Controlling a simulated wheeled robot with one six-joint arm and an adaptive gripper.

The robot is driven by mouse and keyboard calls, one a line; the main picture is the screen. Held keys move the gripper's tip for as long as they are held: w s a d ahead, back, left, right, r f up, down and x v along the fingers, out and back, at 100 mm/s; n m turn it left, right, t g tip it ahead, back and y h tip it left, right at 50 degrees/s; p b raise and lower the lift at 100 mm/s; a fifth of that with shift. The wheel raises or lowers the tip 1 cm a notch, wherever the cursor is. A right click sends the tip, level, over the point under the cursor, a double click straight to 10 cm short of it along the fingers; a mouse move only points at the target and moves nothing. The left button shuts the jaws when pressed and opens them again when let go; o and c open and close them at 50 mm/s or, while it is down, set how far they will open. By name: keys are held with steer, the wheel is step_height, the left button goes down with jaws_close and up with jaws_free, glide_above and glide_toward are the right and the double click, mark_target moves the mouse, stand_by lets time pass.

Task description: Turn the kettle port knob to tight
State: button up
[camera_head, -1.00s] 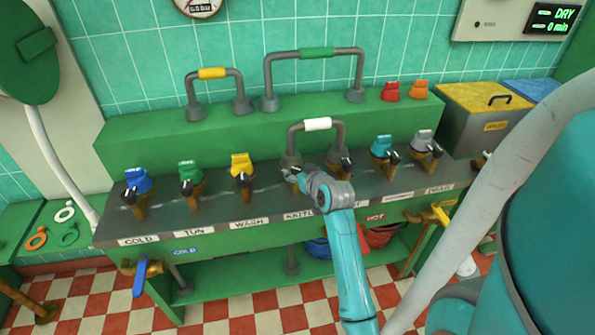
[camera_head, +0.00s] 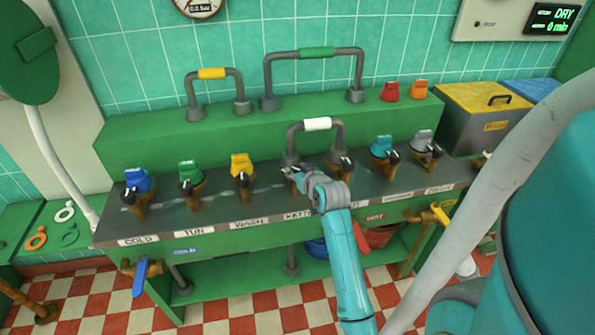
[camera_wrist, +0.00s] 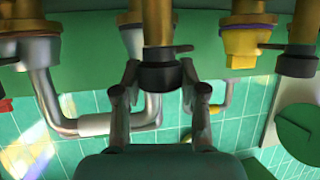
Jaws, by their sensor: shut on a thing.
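The kettle port stands above the partly hidden kettle label (camera_head: 298,215), in the middle of the panel. Its black knob (camera_wrist: 160,76) sits on the end of a brass stem (camera_wrist: 158,25) in the wrist view. My gripper (camera_wrist: 160,78) has one finger on each side of this knob and is shut on it. In the head view my gripper (camera_head: 294,175) and wrist cover most of the knob, so its pointing direction cannot be told there. A grey pipe with a white sleeve (camera_head: 317,124) joins the kettle port to the port on its right.
Neighbouring ports with similar black knobs stand close by, including the yellow-capped wash port (camera_head: 241,164) on the left and a teal-capped one (camera_head: 382,146) on the right. Grey pipes with yellow (camera_head: 212,73) and green (camera_head: 317,53) sleeves rise behind.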

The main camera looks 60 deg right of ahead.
steer(key=shift+h, duration=0.3)
steer(key=m+g+h, duration=0.1)
steer(key=m+g, duration=0.1)
steer(key=m+g+h, duration=0.2)
steer(key=m, duration=0.1)
steer(key=shift+w+a+g, duration=0.1)
steer(key=shift+w+g, duration=0.1)
steer(key=shift+g, duration=0.1)
steer(key=shift+m+g+h, duration=0.8)
steer(key=shift+m+g, duration=1.3)
steer(key=shift+g, duration=0.2)
steer(key=shift+s+m+g, duration=0.1)
steer(key=shift+m+g, duration=0.2)
steer(key=shift+g, duration=0.1)
steer(key=o, duration=1.2)
steer(key=shift+c, duration=0.2)
steer(key=v, duration=1.2)
